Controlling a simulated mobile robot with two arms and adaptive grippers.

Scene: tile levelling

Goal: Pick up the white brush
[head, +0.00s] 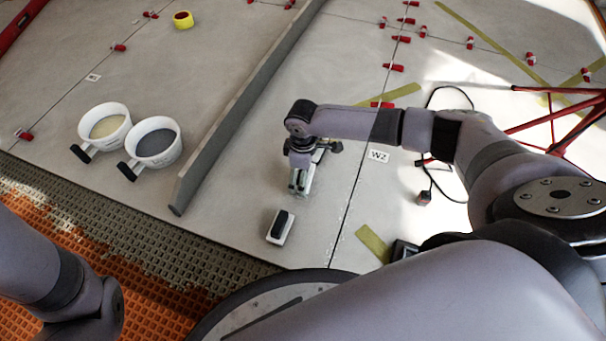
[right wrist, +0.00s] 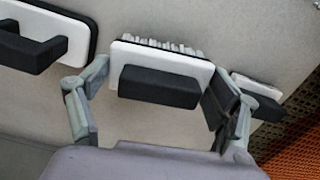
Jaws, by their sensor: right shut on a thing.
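The white brush (right wrist: 160,85) has a white body, a black block handle and pale bristles along its far edge. It sits between the fingers of my right gripper (right wrist: 157,92) in the right wrist view, and the gripper is shut on it. In the head view my right gripper (head: 300,186) points down at the grey floor slab and largely hides the brush. I cannot tell whether the brush touches the slab. My left arm shows at the lower left of the head view, but its gripper is out of sight.
A small white block with a black top (head: 281,226) lies close by, towards the mat (head: 150,245). A white float with a black handle (right wrist: 35,45) lies on the other side. Two white buckets (head: 105,125) (head: 155,142) stand left of a long grey straightedge (head: 245,95).

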